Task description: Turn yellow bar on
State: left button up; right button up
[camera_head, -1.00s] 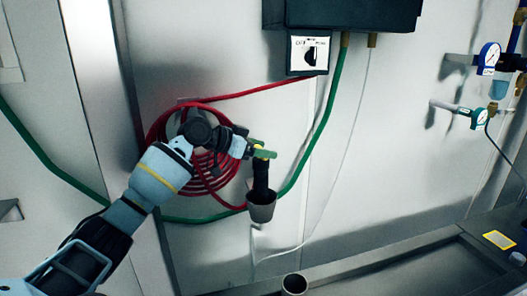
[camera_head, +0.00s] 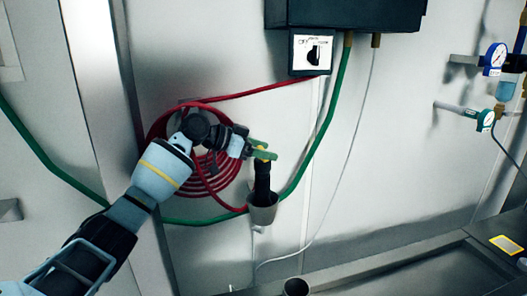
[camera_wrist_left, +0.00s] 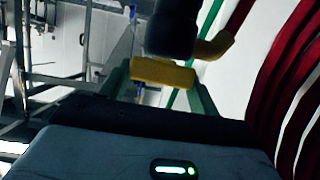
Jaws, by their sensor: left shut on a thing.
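The yellow bar (camera_wrist_left: 163,72) shows in the left wrist view, between the two green fingertips of my left gripper (camera_wrist_left: 160,84). In the head view, a small yellow part of the bar (camera_head: 265,157) shows by the green fingers of my left gripper (camera_head: 263,150). The gripper is shut on the bar. A black cylindrical body (camera_head: 262,182) hangs just below the fingers, with its lower end in or over a grey cup-like funnel (camera_head: 263,214). The fingers hide part of the bar. My right gripper is in neither view.
A coiled red hose (camera_head: 222,178) hangs on the wall behind my left wrist. A dark box (camera_head: 345,14) with a white dial panel (camera_head: 312,52) is above. A green hose (camera_head: 328,125) runs down beside the funnel. Gauges (camera_head: 494,58) are at right. A metal trough (camera_head: 400,268) lies below.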

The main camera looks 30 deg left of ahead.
pick_arm(q)
jog(key=shift+f+m+g, duration=0.15)
jog(key=shift+m+g, duration=0.15)
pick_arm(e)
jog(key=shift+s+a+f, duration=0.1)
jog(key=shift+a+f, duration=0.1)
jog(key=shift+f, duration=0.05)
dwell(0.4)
pick_arm(q)
jog(key=o, duration=1)
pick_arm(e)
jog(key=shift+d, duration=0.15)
